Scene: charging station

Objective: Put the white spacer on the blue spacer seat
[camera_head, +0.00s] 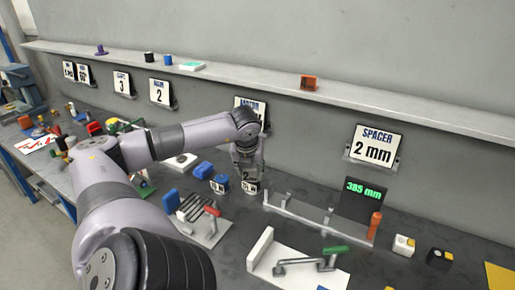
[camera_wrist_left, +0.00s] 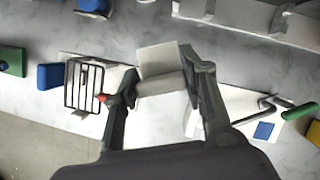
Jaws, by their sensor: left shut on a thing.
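My left gripper (camera_head: 247,172) reaches over the bench in the head view. In the wrist view its two fingers (camera_wrist_left: 163,82) are closed on a white block (camera_wrist_left: 162,62), seemingly the white spacer. In the head view a white block with a dark marking (camera_head: 250,187) shows just under the fingertips. A flat blue patch (camera_wrist_left: 264,131) lies on a white plate with a green-handled clamp, right of the gripper in the wrist view; it may be the blue spacer seat. My right gripper is not in view.
A wire rack with a red handle (camera_head: 212,211) is nearer. A long grey rail (camera_head: 300,212) and an orange cylinder (camera_head: 375,226) stand to the right, beside a display.

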